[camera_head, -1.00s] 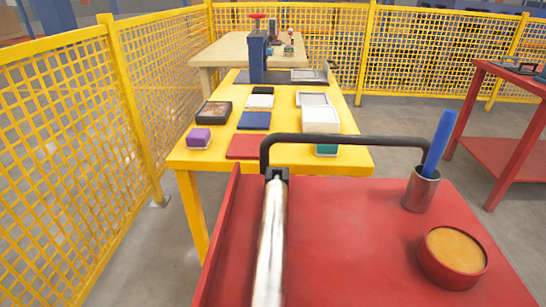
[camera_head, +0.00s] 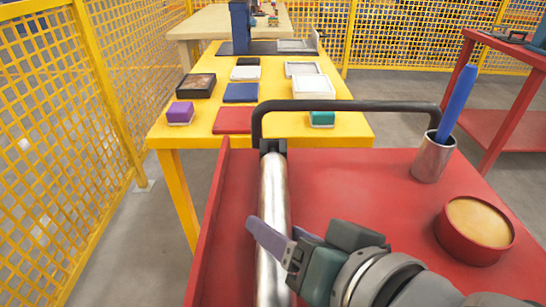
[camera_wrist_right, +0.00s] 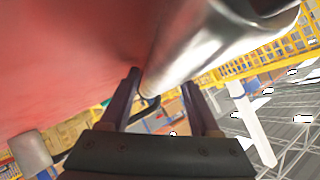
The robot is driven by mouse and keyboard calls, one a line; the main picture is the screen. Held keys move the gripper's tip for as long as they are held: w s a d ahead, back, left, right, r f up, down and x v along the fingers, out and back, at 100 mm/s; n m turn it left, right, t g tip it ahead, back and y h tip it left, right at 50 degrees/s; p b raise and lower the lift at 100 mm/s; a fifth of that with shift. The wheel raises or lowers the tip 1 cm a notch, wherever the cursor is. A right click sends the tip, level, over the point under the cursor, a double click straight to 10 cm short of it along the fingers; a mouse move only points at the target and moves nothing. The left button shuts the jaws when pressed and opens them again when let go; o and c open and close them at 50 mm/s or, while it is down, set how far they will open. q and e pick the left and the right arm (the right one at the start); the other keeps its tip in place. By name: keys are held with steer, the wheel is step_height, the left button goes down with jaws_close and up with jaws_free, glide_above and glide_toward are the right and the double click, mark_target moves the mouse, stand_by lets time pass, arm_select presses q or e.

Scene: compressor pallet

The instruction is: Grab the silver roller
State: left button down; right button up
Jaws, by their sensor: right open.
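The silver roller (camera_head: 272,195) is a long shiny cylinder lying lengthwise along the left part of the red cart top (camera_head: 345,185). Its far end sits in a black holder at the cart handle. My right gripper (camera_head: 272,229) is open at the near half of the roller, with one finger crossing over it in the head view. In the right wrist view the roller (camera_wrist_right: 205,45) looms large beyond the spread fingers (camera_wrist_right: 160,85). I cannot tell whether the fingers touch it. My left gripper is not in view.
A black handle (camera_head: 350,105) spans the cart's far edge. A metal cup (camera_head: 433,158) with a blue rod (camera_head: 458,103) and a round red tin (camera_head: 475,230) stand at the right. A yellow table (camera_head: 190,131) with several boxes stands beyond. Yellow mesh fencing (camera_head: 50,130) runs along the left.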

steer(key=shift+w, duration=0.1)
jaws_close()
stand_by(0.4)
steer(key=shift+a, duration=0.1)
